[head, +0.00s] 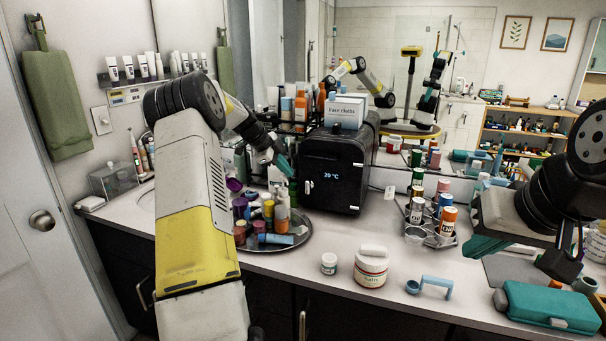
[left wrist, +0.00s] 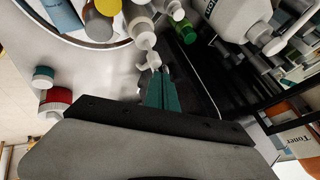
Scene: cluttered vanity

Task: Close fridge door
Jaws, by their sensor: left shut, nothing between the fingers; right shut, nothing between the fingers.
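My right gripper (head: 484,246) is shut and empty, above the counter at the right.
A round tray (head: 301,237) crowded with bottles stands in front of the fridge's left side. A face cloths box (head: 343,110) sits on top of the fridge. A wire caddy (head: 424,235) stands to the right. A white jar (head: 371,267) is near the front edge.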

